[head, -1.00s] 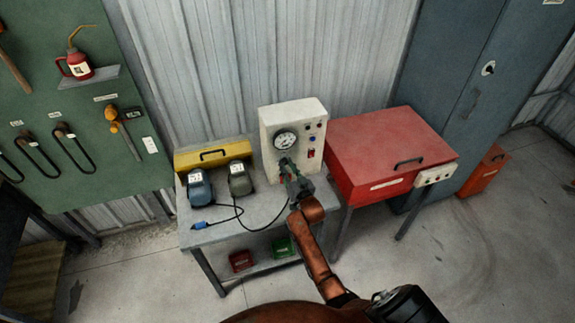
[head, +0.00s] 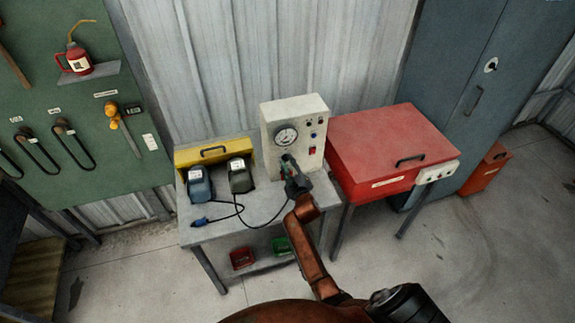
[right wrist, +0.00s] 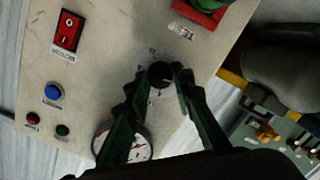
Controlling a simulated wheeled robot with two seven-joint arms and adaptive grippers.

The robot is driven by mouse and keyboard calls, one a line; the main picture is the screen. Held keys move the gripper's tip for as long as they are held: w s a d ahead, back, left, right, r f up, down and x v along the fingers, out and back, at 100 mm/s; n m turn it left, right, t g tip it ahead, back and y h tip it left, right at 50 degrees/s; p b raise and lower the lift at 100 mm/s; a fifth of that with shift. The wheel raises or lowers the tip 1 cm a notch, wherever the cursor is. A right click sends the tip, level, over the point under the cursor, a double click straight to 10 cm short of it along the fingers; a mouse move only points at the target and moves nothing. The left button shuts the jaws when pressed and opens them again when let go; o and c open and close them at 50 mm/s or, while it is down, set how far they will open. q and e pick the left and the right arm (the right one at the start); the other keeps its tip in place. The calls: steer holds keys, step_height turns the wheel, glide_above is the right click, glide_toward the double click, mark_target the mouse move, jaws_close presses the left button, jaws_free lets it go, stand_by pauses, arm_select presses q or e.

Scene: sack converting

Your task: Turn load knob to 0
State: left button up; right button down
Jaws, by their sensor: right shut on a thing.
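The load knob (right wrist: 160,75) is a small dark round knob on the face of the white test box (head: 276,115), with small markings around it that are too small to read. My right gripper (right wrist: 168,78) is shut on the knob, one finger on each side of it. In the head view my right gripper (head: 288,162) is at the lower front of the box and hides the knob. The dial gauge (head: 286,136) sits above the knob on the box; its needle reading is unclear. My left gripper is not in view.
A red rocker switch (right wrist: 69,30) and a blue button (right wrist: 53,92) are on the same panel. A red chest (head: 390,150) stands right. A cable crosses the bench.

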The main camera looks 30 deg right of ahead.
steer(key=n+b, duration=0.2)
steer(key=n, duration=0.1)
steer(key=shift+f, duration=0.25)
steer(key=shift+r+n+h+b, duration=0.1)
steer(key=shift+n+h+b, duration=0.6)
steer(key=shift+n, duration=1.1)
steer(key=c, duration=1.7)
jaws_free()
steer(key=shift+r, duration=0.1)
steer(key=v, duration=1.2)
steer(key=shift+d+r, duration=0.1)
